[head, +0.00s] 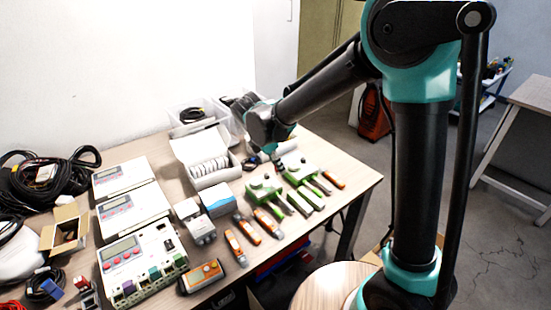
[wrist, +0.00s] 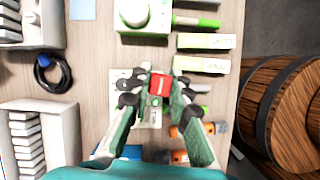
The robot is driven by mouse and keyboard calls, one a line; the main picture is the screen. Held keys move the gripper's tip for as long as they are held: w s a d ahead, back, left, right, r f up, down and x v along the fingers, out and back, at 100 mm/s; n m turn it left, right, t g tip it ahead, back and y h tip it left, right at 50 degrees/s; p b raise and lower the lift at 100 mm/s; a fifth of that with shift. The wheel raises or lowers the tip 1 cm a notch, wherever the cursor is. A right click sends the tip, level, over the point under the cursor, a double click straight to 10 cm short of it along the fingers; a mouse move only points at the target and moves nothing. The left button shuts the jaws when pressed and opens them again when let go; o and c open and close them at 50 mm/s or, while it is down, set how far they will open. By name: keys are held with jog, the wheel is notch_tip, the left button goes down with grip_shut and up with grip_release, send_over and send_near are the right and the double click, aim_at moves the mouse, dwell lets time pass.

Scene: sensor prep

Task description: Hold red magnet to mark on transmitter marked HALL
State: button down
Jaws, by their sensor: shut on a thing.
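My gripper (wrist: 156,90) is shut on a small red block (wrist: 160,84), the red magnet, between its fingertips in the wrist view. Directly below it is a pale grey plate-like device (wrist: 150,118) with a green round mark, partly hidden by the fingers. I cannot tell whether the magnet touches it, and I cannot read HALL on it. Green-and-white transmitters (head: 264,188) stand on the table in the head view; one with a round white cap (wrist: 135,12) is above the gripper in the wrist view. In the head view the magnet cannot be made out.
Several green and orange tools (head: 234,244) lie along the table's front. A box of white discs (head: 206,164) and a clear bin (head: 190,122) stand behind. Grey metering units (head: 130,205) and black cables (head: 45,175) fill the left side. A wooden barrel (wrist: 292,115) stands beyond the table edge.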

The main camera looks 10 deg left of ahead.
aim_at(278, 183)
jog(key=shift+s+a+r+n+y, duration=0.25)
jog(key=shift+s+a+n+y, duration=0.1)
jog(key=shift+a+n, duration=0.4)
jog(key=shift+f+t, duration=0.15)
jog(key=shift+t, duration=0.15)
jog(key=shift+f, duration=1.85)
jog(key=shift+w+d, duration=0.15)
jog(key=shift+f, duration=0.85)
dwell(2.4)
notch_tip(278, 183, up, 7)
dwell(0.9)
dwell(0.5)
